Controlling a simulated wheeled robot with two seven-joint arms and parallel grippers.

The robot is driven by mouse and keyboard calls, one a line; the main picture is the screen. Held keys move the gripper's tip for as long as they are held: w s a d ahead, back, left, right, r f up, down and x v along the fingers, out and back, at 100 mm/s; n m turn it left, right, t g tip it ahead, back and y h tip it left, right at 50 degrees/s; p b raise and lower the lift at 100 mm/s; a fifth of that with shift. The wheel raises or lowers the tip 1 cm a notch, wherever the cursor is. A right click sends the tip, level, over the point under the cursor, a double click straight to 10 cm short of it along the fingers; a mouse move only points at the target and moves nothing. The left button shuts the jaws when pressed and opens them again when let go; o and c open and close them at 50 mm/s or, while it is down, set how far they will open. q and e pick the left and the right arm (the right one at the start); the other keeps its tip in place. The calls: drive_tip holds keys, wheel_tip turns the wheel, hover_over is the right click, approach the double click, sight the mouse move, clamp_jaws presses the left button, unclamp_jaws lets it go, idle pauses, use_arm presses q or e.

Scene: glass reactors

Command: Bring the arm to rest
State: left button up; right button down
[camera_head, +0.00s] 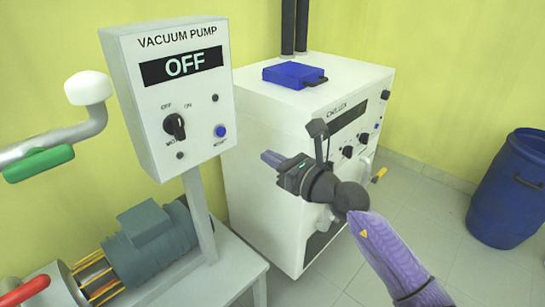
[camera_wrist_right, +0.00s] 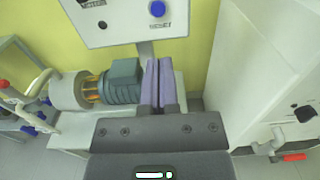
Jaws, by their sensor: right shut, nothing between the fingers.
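My right arm comes in from the lower right in the head view. Its gripper (camera_head: 272,159) is in front of the white chiller cabinet and right of the vacuum pump panel (camera_head: 172,95). The right wrist view shows its two purple fingers (camera_wrist_right: 158,84) together, with nothing between them. They point toward the panel's post and the yellow wall. The panel display reads OFF. My left gripper does not show in either view.
The white chiller (camera_head: 258,128) carries a blue case (camera_head: 292,75). A grey-green motor (camera_head: 155,242) sits on a white stand at lower left. A blue barrel (camera_head: 508,190) stands at far right. Floor between chiller and barrel (camera_head: 430,215) is mostly clear.

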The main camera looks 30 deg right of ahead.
idle(0.3)
drive_tip(key=s+d+f+m+g+h+p, duration=0.1)
drive_tip(key=s+f+m+g+h, duration=0.1)
drive_tip(key=s+f+m, duration=0.7)
drive_tip(key=s+d+f+m+g+h+p, duration=0.1)
drive_tip(key=s+f+m+g+h+p, duration=0.1)
drive_tip(key=f+m, duration=0.75)
drive_tip(key=s+d+f+m+g+h+p, duration=0.15)
drive_tip(key=s+f+m, duration=0.45)
drive_tip(key=f, duration=0.7)
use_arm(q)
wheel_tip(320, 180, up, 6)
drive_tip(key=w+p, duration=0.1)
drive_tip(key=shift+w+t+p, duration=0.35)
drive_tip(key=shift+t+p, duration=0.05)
use_arm(e)
drive_tip(key=s+a+f+m+g, duration=0.1)
drive_tip(key=s+f+m+g, duration=0.2)
drive_tip(key=s, duration=0.8)
drive_tip(key=s+a+f+m+g+h, duration=0.1)
drive_tip(key=s+f+m+g, duration=0.3)
drive_tip(key=s, duration=0.8)
drive_tip(key=s+a+f+m+g, duration=0.2)
drive_tip(key=s+f+m+g, duration=0.2)
drive_tip(key=s, duration=0.8)
drive_tip(key=shift+m+g, duration=0.55)
drive_tip(key=shift+m, duration=0.4)
drive_tip(key=shift+h, duration=0.25)
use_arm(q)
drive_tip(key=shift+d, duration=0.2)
